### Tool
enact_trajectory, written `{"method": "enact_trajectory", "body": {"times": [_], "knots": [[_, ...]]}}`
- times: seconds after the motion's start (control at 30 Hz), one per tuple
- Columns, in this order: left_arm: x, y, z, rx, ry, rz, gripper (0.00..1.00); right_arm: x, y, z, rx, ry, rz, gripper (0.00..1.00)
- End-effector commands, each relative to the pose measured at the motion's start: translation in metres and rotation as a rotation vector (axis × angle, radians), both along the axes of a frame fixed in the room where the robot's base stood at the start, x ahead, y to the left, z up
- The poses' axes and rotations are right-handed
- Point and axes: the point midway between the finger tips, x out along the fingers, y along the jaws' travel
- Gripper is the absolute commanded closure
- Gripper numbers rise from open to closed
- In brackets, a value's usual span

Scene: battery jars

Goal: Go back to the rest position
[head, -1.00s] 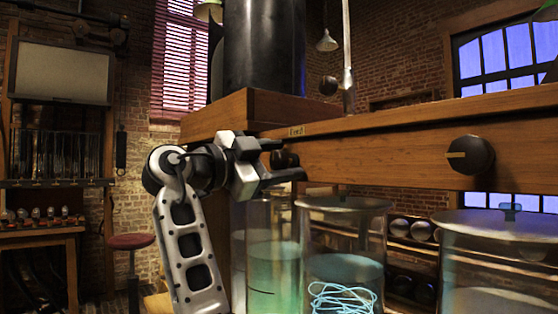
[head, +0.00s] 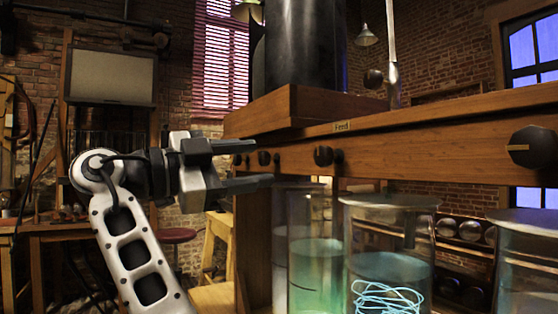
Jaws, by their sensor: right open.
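My right gripper (head: 260,164) is open and empty, its two dark fingers pointing right. It is in front of the wooden beam (head: 430,144), left of the dark knob (head: 325,156) below the "Feed" label (head: 342,127). A gap shows between its fingertips and that knob. Two smaller dark knobs (head: 263,158) show between and just beyond the fingers; I cannot tell how far behind they are. My right forearm (head: 135,250) rises from the bottom left. My left gripper is not in view.
Below the beam stand glass jars: one with green liquid (head: 316,275), one with coiled pale-blue wire (head: 388,298), one at the right edge (head: 530,265). Another large knob (head: 532,147) is on the beam. A red stool (head: 176,236) and wooden bench stand behind at left.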

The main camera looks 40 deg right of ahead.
Motion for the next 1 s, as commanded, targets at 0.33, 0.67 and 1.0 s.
{"method": "enact_trajectory", "body": {"times": [0.33, 0.67, 1.0], "knots": [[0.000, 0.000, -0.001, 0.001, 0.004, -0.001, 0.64, 0.001, 0.016, -0.001, -0.001, -0.001, -0.001, 0.45], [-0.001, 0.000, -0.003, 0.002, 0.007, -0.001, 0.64, 0.002, 0.016, -0.001, -0.001, 0.000, -0.001, 0.45], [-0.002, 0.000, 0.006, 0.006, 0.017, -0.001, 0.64, 0.073, -0.011, -0.099, 0.016, 0.413, 0.252, 0.45]]}}
